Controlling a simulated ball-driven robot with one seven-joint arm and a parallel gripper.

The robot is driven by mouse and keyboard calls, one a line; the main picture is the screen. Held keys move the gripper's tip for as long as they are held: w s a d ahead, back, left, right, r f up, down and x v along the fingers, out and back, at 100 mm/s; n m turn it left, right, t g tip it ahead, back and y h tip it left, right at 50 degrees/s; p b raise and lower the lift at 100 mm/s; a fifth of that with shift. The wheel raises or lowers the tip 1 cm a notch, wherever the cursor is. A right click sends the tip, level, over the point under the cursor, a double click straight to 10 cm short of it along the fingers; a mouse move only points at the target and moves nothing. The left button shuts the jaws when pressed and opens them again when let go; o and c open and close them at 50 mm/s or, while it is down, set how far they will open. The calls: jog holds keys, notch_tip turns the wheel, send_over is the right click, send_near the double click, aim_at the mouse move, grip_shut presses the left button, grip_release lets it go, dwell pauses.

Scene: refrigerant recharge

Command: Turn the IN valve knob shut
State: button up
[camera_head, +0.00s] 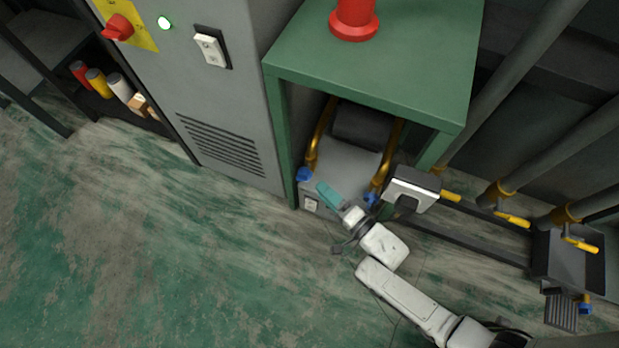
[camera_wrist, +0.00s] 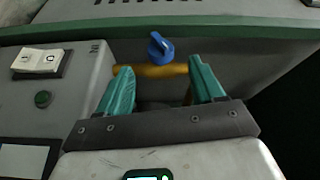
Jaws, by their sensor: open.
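A blue valve knob (camera_wrist: 160,47) on a brass pipe (camera_wrist: 160,71) shows ahead of my gripper in the wrist view. In the head view, one blue knob (camera_head: 304,174) sits at the left brass pipe and another blue knob (camera_head: 371,198) at the right one. My gripper (camera_head: 326,190) is between them, closer to the left knob. In the wrist view its teal fingers (camera_wrist: 160,74) are spread and empty, with the knob beyond the tips, in the gap between them. A small mark left of the knob is too small to read surely.
The pipes belong to a grey unit (camera_head: 345,160) under a green table (camera_head: 400,60). A grey cabinet (camera_head: 220,110) stands left. A panel with a white switch (camera_wrist: 40,62) and green button (camera_wrist: 43,99) is beside the knob. Yellow-handled valves (camera_head: 512,218) are at right. Floor in front is clear.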

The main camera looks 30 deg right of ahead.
aim_at(309, 178)
jog(key=b+x, duration=0.1)
jog(key=x, duration=0.5)
jog(key=c, duration=1)
jog(key=shift+r, duration=0.15)
